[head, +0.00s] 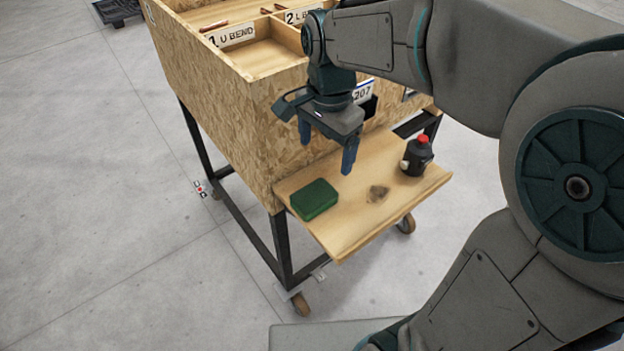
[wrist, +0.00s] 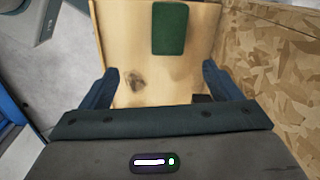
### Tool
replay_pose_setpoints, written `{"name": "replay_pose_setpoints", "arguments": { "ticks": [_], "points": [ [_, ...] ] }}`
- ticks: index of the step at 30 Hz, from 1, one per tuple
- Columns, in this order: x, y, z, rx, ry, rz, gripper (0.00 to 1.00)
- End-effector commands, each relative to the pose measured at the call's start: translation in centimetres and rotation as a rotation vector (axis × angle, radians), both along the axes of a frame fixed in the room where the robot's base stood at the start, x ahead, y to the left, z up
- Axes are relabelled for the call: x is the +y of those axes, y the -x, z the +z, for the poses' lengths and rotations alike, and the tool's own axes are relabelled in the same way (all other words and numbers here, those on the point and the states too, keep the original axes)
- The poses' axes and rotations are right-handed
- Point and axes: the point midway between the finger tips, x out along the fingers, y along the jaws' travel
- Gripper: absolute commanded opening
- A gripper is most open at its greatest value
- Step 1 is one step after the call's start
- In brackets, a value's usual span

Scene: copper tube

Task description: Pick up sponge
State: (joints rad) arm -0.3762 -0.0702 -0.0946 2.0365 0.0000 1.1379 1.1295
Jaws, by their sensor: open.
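A green sponge (head: 314,199) lies flat on the left part of a small wooden shelf (head: 345,241) at the front of the cart. In the wrist view the sponge (wrist: 170,28) shows at the top, beyond the fingertips and a little right of centre between them. My gripper (head: 327,148) is above the shelf, pointing down, with its two fingers apart and nothing between them. The gripper also shows in the wrist view (wrist: 160,78), with one finger on each side. It is apart from the sponge.
A dark bottle-like object with a red top (head: 417,156) stands at the shelf's right end. A dark mark (head: 377,194) is on the shelf between it and the sponge. The chipboard wall of the cart (head: 215,103) rises behind the shelf. Grey floor lies open in front.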

Motion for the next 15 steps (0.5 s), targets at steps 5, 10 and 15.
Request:
{"name": "replay_pose_setpoints", "arguments": {
  "ticks": [5, 10, 15],
  "points": [
    [1.8, -1.2, -0.7, 0.031, 0.013, -0.109, 0.85],
    [2.0, -1.3, -2.6, 0.04, 0.017, -0.133, 0.85],
    [2.0, -1.3, -6.1, 0.041, 0.017, -0.131, 0.85]
  ]
}}
